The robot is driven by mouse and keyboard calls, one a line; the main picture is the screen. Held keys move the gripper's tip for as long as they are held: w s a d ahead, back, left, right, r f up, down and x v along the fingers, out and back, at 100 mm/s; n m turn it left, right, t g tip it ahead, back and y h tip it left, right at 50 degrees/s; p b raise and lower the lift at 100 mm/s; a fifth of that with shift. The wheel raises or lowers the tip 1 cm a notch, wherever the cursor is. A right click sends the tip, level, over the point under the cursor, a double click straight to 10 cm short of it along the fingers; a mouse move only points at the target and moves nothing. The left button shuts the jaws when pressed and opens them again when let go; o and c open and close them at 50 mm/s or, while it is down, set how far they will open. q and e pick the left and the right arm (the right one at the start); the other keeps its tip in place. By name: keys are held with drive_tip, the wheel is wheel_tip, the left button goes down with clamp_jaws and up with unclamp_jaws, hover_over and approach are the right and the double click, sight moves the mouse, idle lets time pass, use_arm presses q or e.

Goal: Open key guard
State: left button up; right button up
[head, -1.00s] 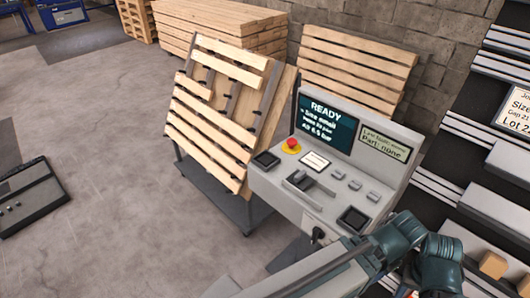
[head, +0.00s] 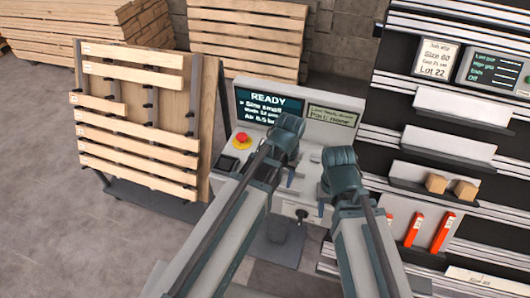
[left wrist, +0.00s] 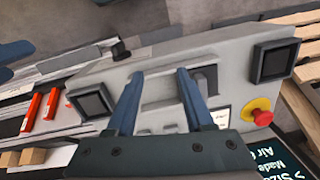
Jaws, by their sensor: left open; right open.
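The grey console (head: 222,182) stands ahead, and both of my arms reach over its panel. My left gripper (left wrist: 160,75) is open and empty above the panel; its two fingers straddle a pale grey raised part (left wrist: 160,90) that may be the guard. I cannot tell whether they touch it. A dark grey block (left wrist: 207,78) sits beside one finger. A dark key-like knob (left wrist: 120,50) is on the console's front; it also shows in the head view (head: 302,214). My right gripper (head: 340,165) is open over the panel's right part; its fingertips are hard to see.
A red stop button (left wrist: 258,117) and two black square pads (left wrist: 92,102) (left wrist: 272,60) flank the panel. The READY screen (head: 268,105) rises behind. Shelves with wood blocks (head: 436,184) and red tools (head: 442,232) stand at right.

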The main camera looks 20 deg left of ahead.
use_arm(q)
drive_tip(key=w+a+r+n+p, duration=0.2)
drive_tip(key=w+a+r+p, duration=0.45)
drive_tip(key=r, duration=0.25)
use_arm(e)
wheel_tip(320, 180, up, 9)
use_arm(q)
drive_tip(key=shift+h, duration=0.3)
drive_tip(key=f+b, duration=1.3)
drive_tip(key=shift+w+d+f+b, duration=0.1)
drive_tip(key=shift+d+f+b, duration=0.1)
drive_tip(key=shift+f+b, duration=0.2)
use_arm(e)
wheel_tip(320, 180, down, 14)
drive_tip(key=shift+r, duration=0.15)
use_arm(q)
clamp_jaws()
